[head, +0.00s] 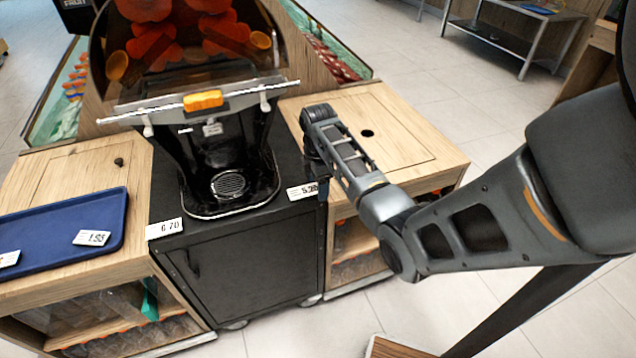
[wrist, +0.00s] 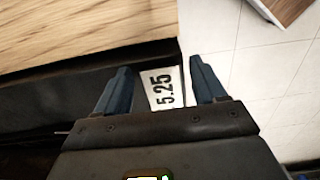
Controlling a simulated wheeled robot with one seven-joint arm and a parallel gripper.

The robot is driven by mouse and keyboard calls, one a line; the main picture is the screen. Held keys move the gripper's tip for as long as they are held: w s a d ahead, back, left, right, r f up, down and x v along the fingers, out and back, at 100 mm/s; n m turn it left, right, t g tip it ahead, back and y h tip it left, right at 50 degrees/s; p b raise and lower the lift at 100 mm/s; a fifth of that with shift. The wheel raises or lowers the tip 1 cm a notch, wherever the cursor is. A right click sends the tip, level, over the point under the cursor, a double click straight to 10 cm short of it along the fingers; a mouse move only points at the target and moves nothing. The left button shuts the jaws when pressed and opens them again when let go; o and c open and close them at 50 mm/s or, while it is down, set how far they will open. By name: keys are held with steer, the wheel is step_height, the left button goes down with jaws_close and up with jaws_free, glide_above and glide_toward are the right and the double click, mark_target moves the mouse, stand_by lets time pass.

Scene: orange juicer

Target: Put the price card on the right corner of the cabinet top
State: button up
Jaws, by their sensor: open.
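A white price card (head: 302,191) stands at the front right corner of the black cabinet's top (head: 288,165). In the wrist view the card (wrist: 163,88) reads 5.25 and sits between my two fingers, with a visible gap at the right finger. My gripper (head: 321,184) is open, at the right end of the card, and points down beside the cabinet's right edge. It also shows in the wrist view (wrist: 158,72). In the head view my gripper hides part of the card's right end. Whether the left finger touches the card is unclear.
A black juicer (head: 232,140) stands on the cabinet. Another price card (head: 164,228) reads 6.70 at the cabinet's front left corner. A wooden counter (head: 400,120) adjoins on the right. A blue tray (head: 60,222) with cards lies on the left counter.

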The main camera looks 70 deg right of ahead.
step_height(320, 180, up, 8)
steer(key=shift+f, duration=0.1)
stand_by(0.5)
stand_by(0.5)
